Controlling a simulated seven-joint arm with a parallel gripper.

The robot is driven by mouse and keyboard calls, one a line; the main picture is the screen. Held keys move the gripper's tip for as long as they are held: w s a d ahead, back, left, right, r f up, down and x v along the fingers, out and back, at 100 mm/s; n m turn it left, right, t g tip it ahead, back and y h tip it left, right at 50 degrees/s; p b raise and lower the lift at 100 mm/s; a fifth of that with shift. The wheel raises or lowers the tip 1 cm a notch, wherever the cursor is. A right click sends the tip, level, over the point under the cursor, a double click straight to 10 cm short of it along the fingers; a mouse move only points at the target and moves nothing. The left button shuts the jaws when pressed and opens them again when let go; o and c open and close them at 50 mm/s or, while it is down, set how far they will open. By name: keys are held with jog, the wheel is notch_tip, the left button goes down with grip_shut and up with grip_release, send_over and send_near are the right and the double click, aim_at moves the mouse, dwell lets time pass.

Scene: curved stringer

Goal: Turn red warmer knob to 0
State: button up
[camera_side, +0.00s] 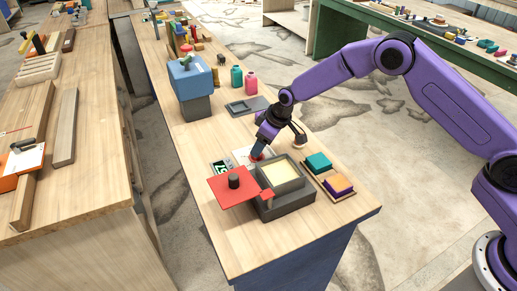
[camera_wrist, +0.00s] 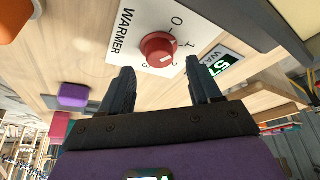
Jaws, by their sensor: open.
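The red warmer knob (camera_wrist: 158,49) is round and sits on a white panel (camera_wrist: 118,47) marked WARMER, with 0, 1 and further digits around the knob. Which digit the knob points at is not clear. My gripper (camera_wrist: 160,68) is open, its dark fingertips apart on either side of the knob and short of it in the wrist view, with nothing between them. In the side view my gripper (camera_side: 258,154) points down over the panel (camera_side: 240,155) and mostly hides the knob.
A grey box with pale yellow filling (camera_side: 281,173) stands close to my gripper, with a red plate (camera_side: 222,189) beside it. A small green-digit display (camera_side: 220,167) is left of the panel. Teal and purple blocks (camera_side: 338,185) lie to the right.

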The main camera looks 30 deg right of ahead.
jog(key=shift+x, duration=1.65)
jog(key=c, duration=1)
jog(key=shift+n, duration=0.4)
jog(key=shift+w+n+g+y, duration=0.1)
jog(key=shift+n+g+y, duration=0.3)
jog(key=shift+n, duration=0.9)
jog(key=shift+w+n+g+y, duration=0.1)
jog(key=shift+n+g+y, duration=0.25)
jog(key=shift+n, duration=0.95)
jog(key=shift+s, duration=0.1)
